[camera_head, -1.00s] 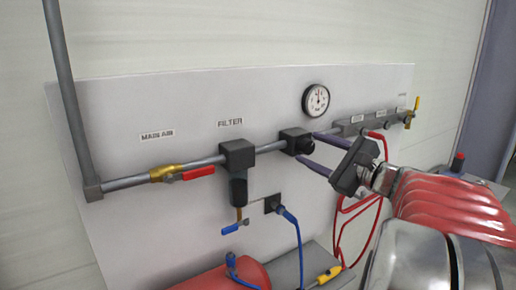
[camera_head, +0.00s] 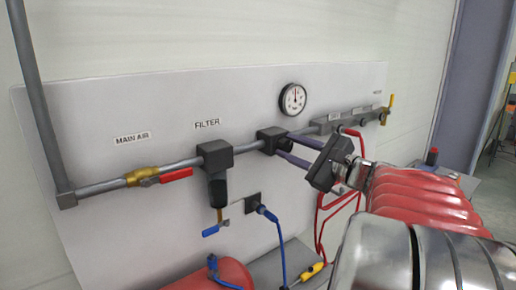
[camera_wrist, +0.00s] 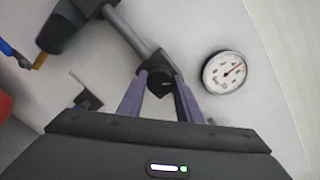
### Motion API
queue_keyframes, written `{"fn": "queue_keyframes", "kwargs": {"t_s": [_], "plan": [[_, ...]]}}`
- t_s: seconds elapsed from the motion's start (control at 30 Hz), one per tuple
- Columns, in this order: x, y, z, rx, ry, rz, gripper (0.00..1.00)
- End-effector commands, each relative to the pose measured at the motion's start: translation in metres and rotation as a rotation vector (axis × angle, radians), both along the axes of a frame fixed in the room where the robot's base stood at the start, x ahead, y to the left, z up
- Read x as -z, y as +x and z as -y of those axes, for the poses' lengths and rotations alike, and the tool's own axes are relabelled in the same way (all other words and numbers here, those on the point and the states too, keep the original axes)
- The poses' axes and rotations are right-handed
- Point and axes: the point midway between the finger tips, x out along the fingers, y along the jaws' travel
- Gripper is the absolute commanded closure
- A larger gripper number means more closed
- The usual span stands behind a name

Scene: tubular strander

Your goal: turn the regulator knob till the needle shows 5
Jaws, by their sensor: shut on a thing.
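The regulator is a black block (camera_head: 271,135) on the grey pipe, with its dark round knob (camera_wrist: 160,83) facing me in the wrist view. My gripper (camera_head: 282,146) is shut on the knob, one purple finger on each side; the wrist view shows both fingertips (camera_wrist: 158,84) touching its sides. In the head view the fingers hide most of the knob. The white round gauge (camera_head: 293,99) sits just above and right of the regulator. It also shows in the wrist view (camera_wrist: 224,72), with a reddish needle. Its numbers are too small to read.
Left along the pipe are the filter (camera_head: 216,160) and a brass valve with a red handle (camera_head: 176,175). A manifold (camera_head: 345,121) lies to the right. Blue and red hoses hang below. A red tank (camera_head: 208,277) stands at the bottom.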

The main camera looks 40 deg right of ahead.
Motion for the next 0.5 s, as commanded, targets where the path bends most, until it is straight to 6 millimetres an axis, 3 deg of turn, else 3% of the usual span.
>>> {"fn": "queue_keyframes", "kwargs": {"t_s": [0.5], "plan": [[0.0016, 0.0001, -0.0011, -0.004, 0.127, -0.006, 0.91]]}}
